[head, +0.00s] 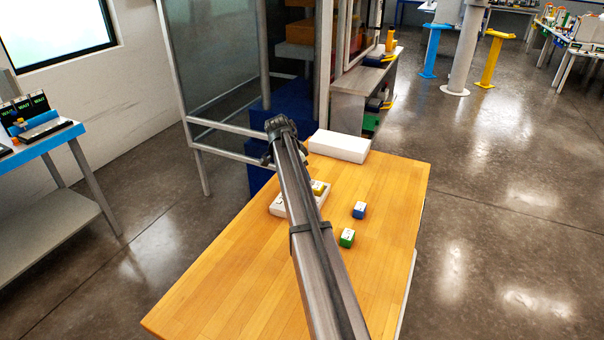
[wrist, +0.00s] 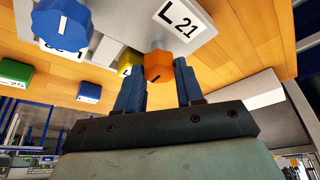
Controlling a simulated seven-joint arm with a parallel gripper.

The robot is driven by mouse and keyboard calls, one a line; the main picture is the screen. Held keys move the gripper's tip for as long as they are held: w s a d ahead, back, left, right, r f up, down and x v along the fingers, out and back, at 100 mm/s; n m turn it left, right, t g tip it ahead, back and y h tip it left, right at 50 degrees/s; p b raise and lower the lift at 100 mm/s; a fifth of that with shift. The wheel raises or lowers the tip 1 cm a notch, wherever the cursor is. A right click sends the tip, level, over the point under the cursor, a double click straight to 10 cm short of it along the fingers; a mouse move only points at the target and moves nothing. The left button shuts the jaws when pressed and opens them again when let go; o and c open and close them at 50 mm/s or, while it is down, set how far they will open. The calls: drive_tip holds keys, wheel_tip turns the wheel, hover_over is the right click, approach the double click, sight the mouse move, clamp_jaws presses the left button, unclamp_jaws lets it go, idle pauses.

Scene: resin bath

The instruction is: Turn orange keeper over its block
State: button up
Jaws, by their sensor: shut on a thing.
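The orange keeper (wrist: 158,66) shows in the wrist view as a small faceted knob with a dark mark on its face. It sits at the edge of a white block labelled "L 21" (wrist: 186,22). My gripper (wrist: 163,68) has its two blue fingers on either side of the keeper and is shut on it. A blue knob (wrist: 62,25) sits on a pale part at the upper left. In the head view my arm hides the keeper and the fingers; part of the white tray (head: 278,209) shows beside the arm.
A yellow block (wrist: 127,62) is close to the left finger. A green block (head: 347,238) and a blue block (head: 359,210) stand right of my arm on the wooden table (head: 225,265). A white box (head: 339,146) is at the far edge. The near left tabletop is clear.

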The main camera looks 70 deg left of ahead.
drive_tip(key=shift+m+h, duration=0.3)
drive_tip(key=shift+m, duration=0.3)
drive_tip(key=o, duration=1.1)
drive_tip(key=shift+c, duration=0.2)
drive_tip(key=shift+r, duration=0.1)
drive_tip(key=v, duration=1.3)
drive_tip(key=shift+r, duration=0.3)
drive_tip(key=shift+s, duration=0.1)
